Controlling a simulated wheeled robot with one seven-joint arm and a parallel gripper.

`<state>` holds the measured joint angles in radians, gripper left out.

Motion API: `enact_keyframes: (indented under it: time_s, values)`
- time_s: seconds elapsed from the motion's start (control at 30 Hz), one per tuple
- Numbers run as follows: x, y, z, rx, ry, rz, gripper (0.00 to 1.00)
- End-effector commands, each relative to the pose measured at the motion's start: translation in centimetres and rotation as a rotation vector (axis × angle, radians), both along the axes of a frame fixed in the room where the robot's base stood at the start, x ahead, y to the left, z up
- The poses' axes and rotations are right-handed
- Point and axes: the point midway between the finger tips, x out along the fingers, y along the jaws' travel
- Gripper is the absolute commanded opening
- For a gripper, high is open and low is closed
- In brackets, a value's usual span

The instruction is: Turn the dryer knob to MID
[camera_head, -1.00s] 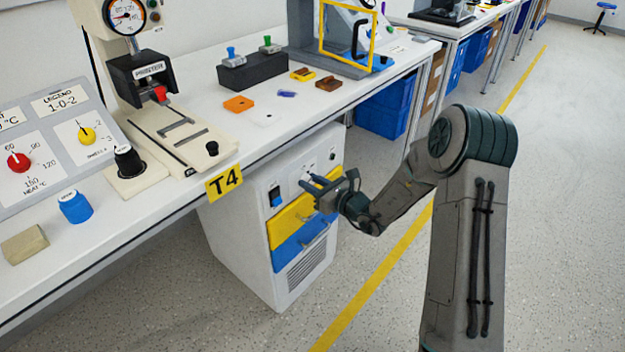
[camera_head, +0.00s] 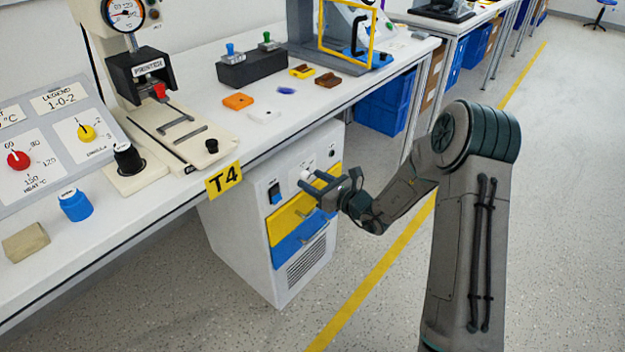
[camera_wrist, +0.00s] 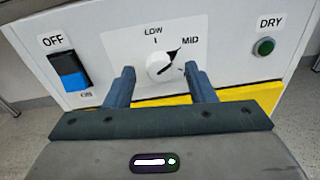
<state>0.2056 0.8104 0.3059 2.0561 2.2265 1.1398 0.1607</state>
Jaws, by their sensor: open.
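The white dryer knob (camera_wrist: 161,67) sits on a white scale plate in the wrist view. Its black pointer slants up and right, toward the MID label (camera_wrist: 190,40). The LOW label (camera_wrist: 153,31) is above the knob. My gripper (camera_wrist: 160,71) is open, with one finger left and one right of the knob and gaps on both sides. The right finger covers part of the scale's lower right. In the head view, my gripper (camera_head: 309,179) is at the upper front of the white dryer cabinet (camera_head: 240,235); the knob is too small there to read.
A black and blue OFF/ON switch (camera_wrist: 70,72) is left of the knob. A green DRY button or lamp (camera_wrist: 264,47) is at the right. Yellow (camera_head: 290,219) and blue (camera_head: 300,246) drawer fronts lie below. The cabinet stands under the white bench (camera_head: 130,215).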

Motion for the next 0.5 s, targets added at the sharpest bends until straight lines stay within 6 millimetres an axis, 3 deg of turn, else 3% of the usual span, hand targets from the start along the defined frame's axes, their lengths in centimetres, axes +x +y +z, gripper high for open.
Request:
enact_keyframes:
  time_s: [0.5]
  values:
    - [-6.9, -8.3, 0.9, 0.000, 0.004, -0.005, 0.50]
